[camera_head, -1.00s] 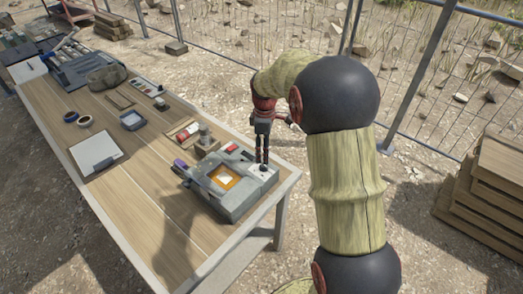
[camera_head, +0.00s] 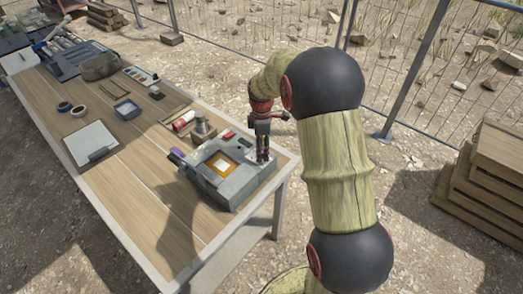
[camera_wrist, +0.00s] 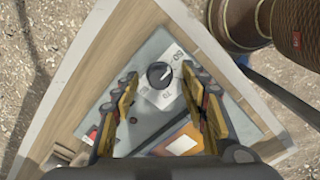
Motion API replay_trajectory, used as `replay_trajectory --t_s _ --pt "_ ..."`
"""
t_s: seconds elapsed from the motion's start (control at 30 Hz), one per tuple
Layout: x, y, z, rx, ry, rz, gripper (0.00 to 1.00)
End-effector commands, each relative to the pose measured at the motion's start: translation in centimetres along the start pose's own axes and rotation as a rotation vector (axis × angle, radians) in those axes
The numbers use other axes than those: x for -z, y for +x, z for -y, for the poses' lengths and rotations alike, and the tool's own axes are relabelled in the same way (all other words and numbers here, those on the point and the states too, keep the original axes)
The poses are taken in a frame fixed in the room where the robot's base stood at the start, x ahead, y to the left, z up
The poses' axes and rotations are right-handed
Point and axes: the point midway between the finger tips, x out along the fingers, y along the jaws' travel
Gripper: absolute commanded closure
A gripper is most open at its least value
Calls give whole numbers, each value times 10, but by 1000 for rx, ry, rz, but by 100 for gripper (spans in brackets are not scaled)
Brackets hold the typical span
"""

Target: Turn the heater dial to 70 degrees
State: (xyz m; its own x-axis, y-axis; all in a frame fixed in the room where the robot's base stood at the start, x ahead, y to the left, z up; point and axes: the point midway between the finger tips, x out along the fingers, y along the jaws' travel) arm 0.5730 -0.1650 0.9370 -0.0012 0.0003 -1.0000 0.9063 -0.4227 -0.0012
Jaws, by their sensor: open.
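The heater (camera_head: 222,190) is a grey box at the near right end of the table, with an orange-framed window (camera_head: 222,165) on top. Its dial (camera_wrist: 160,75) is a round black knob with a white pointer line, on a pale plate with printed numbers; the pointer leans to the upper right. My gripper (camera_head: 263,158) is pointed down over the heater's right corner and hides the dial in the head view. In the wrist view my gripper (camera_wrist: 159,76) is open, with one finger on each side of the dial and gaps visible; the height above it is unclear.
A red-and-white item (camera_head: 183,121) and a small metal object on a block (camera_head: 202,130) stand just behind the heater. A clipboard (camera_head: 92,143), tape rolls (camera_head: 78,110) and a pouch (camera_head: 100,66) lie farther left. A wire fence stands behind the table.

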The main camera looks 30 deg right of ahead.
Motion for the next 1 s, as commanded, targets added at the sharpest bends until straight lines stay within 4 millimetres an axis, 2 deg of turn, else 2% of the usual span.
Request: replay_trajectory --t_s 0.27,1.0 --pt "0 1 0 -1 0 0 57" --pt "0 1 0 0 1 0 99"
